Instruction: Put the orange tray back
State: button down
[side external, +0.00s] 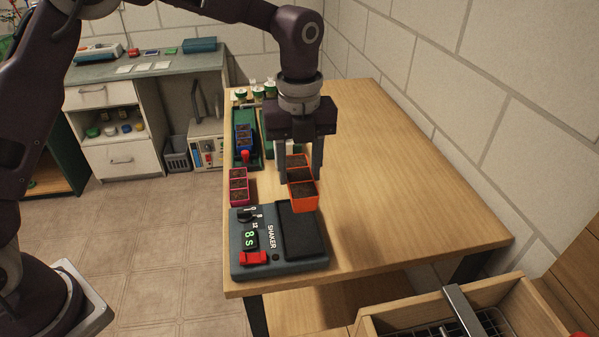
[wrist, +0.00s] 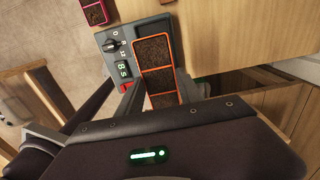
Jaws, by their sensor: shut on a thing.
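The orange tray (side external: 304,196) has dark soil in its cells. My gripper (side external: 299,178) is shut on it, one finger on each side, and the tray looks held up around the far end of the shaker's black pad (side external: 301,230). The exact gap below it is hard to tell. In the wrist view the orange tray (wrist: 154,51) lies between my fingers (wrist: 156,95), over the side of the shaker (wrist: 105,38) beyond the dial and display. The grey shaker (side external: 238,258) shows "8 s" and has a red switch.
A pink tray (side external: 239,185) stands on the table left of my gripper. The table's right side (side external: 400,180) is clear. A wooden crate (side external: 385,318) stands at front right.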

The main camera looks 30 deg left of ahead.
jog(key=w+a+f, duration=0.3)
jog(key=w+a, duration=0.7)
jog(key=a, duration=0.4)
jog(key=f, duration=1.1)
jog(key=shift+s+a, duration=0.1)
jog(key=shift+a, duration=0.1)
jog(key=shift+f, duration=0.55)
jog(key=c, duration=0.7)
grip_release()
